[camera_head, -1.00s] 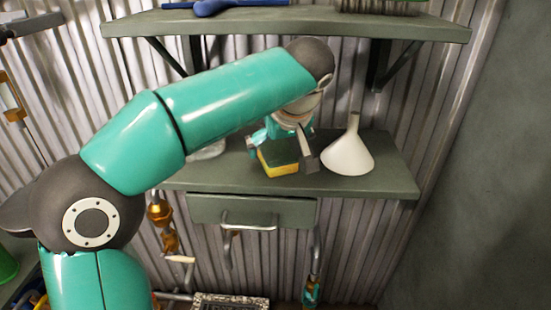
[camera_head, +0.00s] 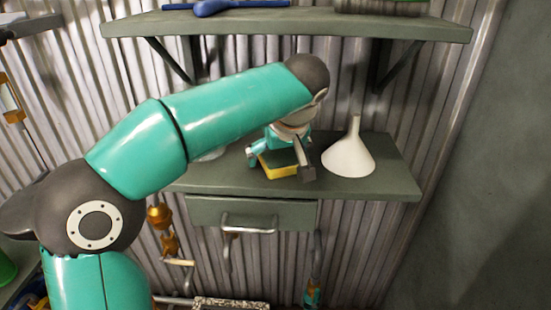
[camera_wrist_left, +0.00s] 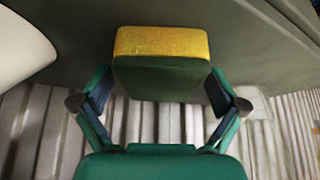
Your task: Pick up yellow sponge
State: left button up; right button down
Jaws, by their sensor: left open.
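The yellow sponge (camera_head: 283,171) has a dark green top layer and lies on the lower shelf (camera_head: 385,185). My left gripper (camera_head: 281,163) is low over the shelf at the sponge, with one finger on each side of it. In the left wrist view the sponge (camera_wrist_left: 161,55) shows its yellow face and dark green face, centred ahead of the open fingers of my left gripper (camera_wrist_left: 158,100). There the fingertips reach the near part of the sponge, and I cannot tell whether they touch it. My right gripper is not in view.
A white funnel (camera_head: 349,157) stands on the lower shelf just right of the gripper, and part of it shows in the wrist view (camera_wrist_left: 22,48). An upper shelf (camera_head: 300,22) hangs above. A drawer with a handle (camera_head: 249,222) is below. The shelf's right end is clear.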

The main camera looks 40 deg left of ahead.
pick_arm(q)
jog(key=shift+c, duration=0.2)
jog(key=c, duration=0.8)
jog(key=shift+r+p, duration=0.45)
jog(key=shift+r, duration=0.35)
notch_tip(320, 180, up, 2)
jog(key=shift+r+p, duration=0.25)
jog(key=shift+p, duration=0.15)
jog(key=s+d, duration=0.3)
jog(key=d, duration=0.2)
jog(key=s+d+b, duration=0.1)
jog(key=s+d, duration=0.3)
jog(key=s+d+b, duration=0.1)
jog(key=s+d, duration=0.2)
jog(key=d, duration=0.2)
jog(key=shift+s+d, duration=0.3)
